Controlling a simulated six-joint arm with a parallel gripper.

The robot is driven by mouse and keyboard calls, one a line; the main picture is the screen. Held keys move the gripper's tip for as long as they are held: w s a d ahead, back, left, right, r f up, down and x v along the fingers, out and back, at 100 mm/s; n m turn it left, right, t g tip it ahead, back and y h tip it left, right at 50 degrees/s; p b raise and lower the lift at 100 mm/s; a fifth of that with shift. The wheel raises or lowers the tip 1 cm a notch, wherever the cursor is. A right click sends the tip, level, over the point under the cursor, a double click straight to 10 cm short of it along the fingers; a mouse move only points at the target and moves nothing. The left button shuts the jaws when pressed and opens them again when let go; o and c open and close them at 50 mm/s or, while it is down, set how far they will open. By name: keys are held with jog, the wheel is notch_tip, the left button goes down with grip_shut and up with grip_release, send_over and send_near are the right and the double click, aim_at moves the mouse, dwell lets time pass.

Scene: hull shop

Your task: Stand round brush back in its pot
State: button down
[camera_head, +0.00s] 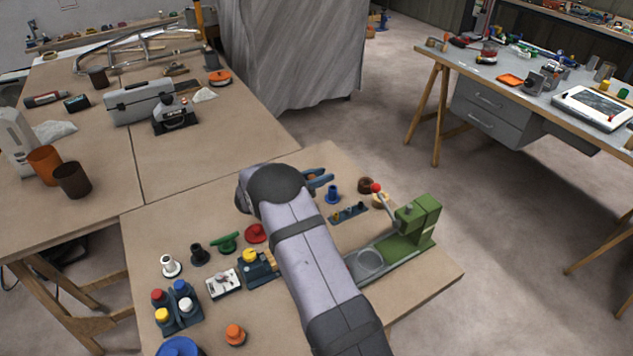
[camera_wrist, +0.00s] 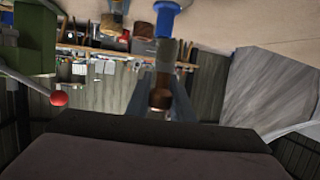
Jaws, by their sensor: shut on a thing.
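In the wrist view my gripper (camera_wrist: 162,98) is shut on the round brush (camera_wrist: 160,92), which shows a copper-brown part between the fingers and a grey part beyond them. A blue pot (camera_wrist: 165,22) lies in line with the brush's grey end. The two overlap in this view, and I cannot tell whether that end is inside the pot or only in front of it. In the head view the blue pot (camera_head: 333,194) stands on the bench, just right of my gripper (camera_head: 318,179). My arm hides much of the gripper and brush there.
A green machine (camera_head: 417,217) with a red-knobbed lever (camera_head: 377,188) stands at the right. A small dark rack (camera_head: 348,213) and a brown round piece (camera_head: 366,185) are near the pot. Bottles, a red piece (camera_head: 256,233) and other parts crowd the bench left of my arm.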

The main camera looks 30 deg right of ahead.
aim_at(329, 190)
jog(key=shift+f, duration=0.15)
jog(key=shift+f+b, duration=2.3)
jog(key=shift+f, duration=0.45)
jog(key=shift+f, duration=0.55)
jog(key=c, duration=1.8)
grip_release()
jog(key=shift+c, duration=0.2)
jog(key=shift+a, duration=0.15)
